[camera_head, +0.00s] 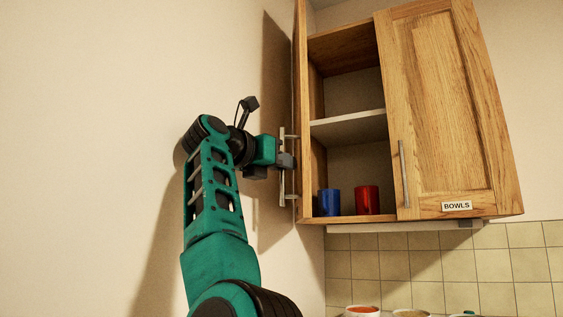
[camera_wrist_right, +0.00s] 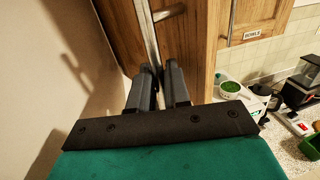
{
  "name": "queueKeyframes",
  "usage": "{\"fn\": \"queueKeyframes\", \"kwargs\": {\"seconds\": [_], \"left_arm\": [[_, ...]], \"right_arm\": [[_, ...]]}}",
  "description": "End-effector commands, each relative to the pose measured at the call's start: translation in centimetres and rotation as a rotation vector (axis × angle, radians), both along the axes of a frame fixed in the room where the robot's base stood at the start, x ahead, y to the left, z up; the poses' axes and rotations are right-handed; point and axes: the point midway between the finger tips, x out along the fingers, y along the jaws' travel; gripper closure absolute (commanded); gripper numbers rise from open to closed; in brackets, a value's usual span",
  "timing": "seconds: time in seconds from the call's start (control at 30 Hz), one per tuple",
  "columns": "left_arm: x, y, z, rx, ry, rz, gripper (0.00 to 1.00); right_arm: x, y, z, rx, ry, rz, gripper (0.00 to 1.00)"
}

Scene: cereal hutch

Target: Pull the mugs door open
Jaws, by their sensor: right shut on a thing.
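The mugs door (camera_head: 299,60) stands swung wide open at the left of the wooden cabinet and shows nearly edge-on in the head view. Its metal bar handle (camera_head: 282,187) faces left. My right gripper (camera_head: 286,160) is shut on this handle around its middle. In the right wrist view, my two dark fingers (camera_wrist_right: 161,85) sit on either side of the handle bar (camera_wrist_right: 149,35). A blue mug (camera_head: 329,203) and a red mug (camera_head: 367,200) stand upright on the cabinet's open bottom shelf. My left gripper is out of view.
The bowls door (camera_head: 440,100) is closed, with its own bar handle (camera_head: 404,174). A bare wall (camera_head: 90,120) lies left of the opened door. Below the cabinet are a tiled backsplash (camera_head: 400,262) and several bowls (camera_head: 362,311) at the picture's bottom.

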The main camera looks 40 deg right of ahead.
Motion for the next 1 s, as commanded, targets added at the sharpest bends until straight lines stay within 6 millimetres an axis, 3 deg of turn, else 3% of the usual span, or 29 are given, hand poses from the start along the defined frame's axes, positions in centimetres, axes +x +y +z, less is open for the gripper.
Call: {"fn": "queueKeyframes", "kwargs": {"seconds": [0.33, 0.37, 0.5, 0.77, 1.0], "left_arm": [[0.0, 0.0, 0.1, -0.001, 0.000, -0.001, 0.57], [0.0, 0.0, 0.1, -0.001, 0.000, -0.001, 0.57], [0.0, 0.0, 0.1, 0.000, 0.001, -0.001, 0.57], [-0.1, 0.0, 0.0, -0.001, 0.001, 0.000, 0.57], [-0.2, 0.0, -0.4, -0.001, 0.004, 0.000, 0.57]], "right_arm": [[-0.3, -0.3, 0.6, -0.009, -0.009, -0.004, 1.00], [-0.3, -0.3, 0.6, -0.009, -0.009, -0.004, 0.82], [-0.2, -0.3, 0.5, -0.006, -0.007, -0.004, 0.71], [-0.2, 0.1, 0.3, -0.005, -0.004, -0.001, 0.71], [-1.0, 3.5, 0.2, -0.006, -0.005, 0.001, 0.71]]}}
